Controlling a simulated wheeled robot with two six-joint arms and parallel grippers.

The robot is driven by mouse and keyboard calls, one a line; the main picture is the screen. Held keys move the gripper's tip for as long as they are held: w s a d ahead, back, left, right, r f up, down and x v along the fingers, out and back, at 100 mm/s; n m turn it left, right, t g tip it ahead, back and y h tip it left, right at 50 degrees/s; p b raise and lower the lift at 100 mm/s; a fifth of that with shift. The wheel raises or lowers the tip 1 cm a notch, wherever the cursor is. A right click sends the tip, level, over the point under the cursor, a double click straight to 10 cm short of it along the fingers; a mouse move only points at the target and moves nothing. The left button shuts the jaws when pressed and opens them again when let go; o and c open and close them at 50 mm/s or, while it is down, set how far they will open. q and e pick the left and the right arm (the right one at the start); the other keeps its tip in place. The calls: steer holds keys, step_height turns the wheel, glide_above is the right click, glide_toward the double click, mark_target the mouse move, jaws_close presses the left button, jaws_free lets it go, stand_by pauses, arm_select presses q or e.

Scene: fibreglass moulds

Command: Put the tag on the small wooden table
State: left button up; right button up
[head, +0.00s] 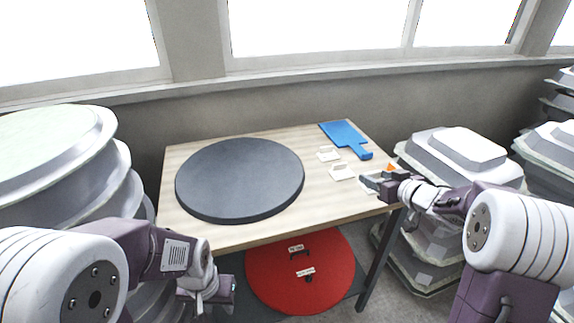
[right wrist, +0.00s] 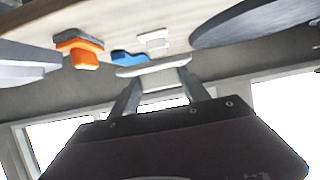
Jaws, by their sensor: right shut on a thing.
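The small wooden table (head: 320,205) has a light wood top and dark legs. My right gripper (head: 371,183) is at the table's right front edge. In the right wrist view its two fingers (right wrist: 156,78) are shut on a small white tag (right wrist: 150,69). Most of this tag is hidden by the gripper in the head view; I cannot tell whether it touches the tabletop.
A large dark grey disc (head: 240,178) covers the table's left part. A blue paddle-shaped board (head: 345,138) lies at the back right, an orange-and-grey block (right wrist: 78,52) near the right edge. A red disc (head: 280,275) lies below. Stacked moulds (head: 455,158) stand right.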

steer(key=shift+s+d+r, duration=0.1)
steer(key=shift+s, duration=0.2)
glide_above(353, 189)
step_height(353, 189, down, 7)
steer(key=shift+s+r, duration=0.15)
steer(key=shift+w, duration=0.2)
steer(key=shift+s+f, duration=0.15)
steer(key=shift+f, duration=0.25)
step_height(353, 189, down, 3)
steer(key=shift+b, duration=0.45)
steer(key=shift+w+f, duration=0.2)
steer(key=shift+f, duration=0.05)
arm_select(q)
steer(key=shift+s+d+f, duration=0.2)
steer(key=shift+s+f, duration=0.1)
steer(key=shift+s, duration=0.05)
